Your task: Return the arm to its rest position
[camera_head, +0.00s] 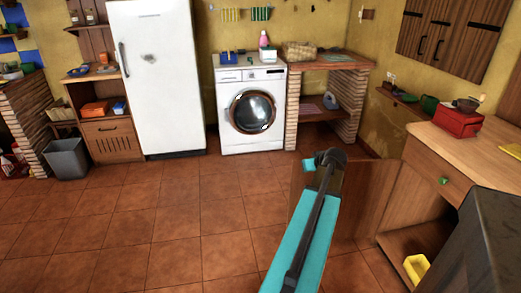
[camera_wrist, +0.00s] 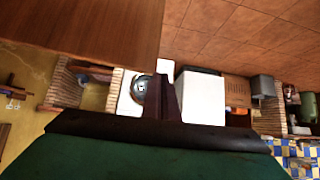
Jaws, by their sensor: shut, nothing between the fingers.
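My teal and black arm (camera_head: 318,215) reaches from the bottom of the head view up to a bend in front of an open brown cabinet door. My gripper cannot be clearly made out in the head view. In the wrist view, my gripper (camera_wrist: 166,100) shows as a dark, narrow shape in the middle, its fingers together with nothing seen between them. The wrist picture is upside down, with the floor at the top.
The open cabinet door (camera_head: 372,195) stands close right of my arm, and a wooden panel (camera_wrist: 80,30) fills the upper left of the wrist view. The right counter (camera_head: 470,150) holds a red box (camera_head: 457,122). A washing machine (camera_head: 250,108) and fridge (camera_head: 158,80) stand behind.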

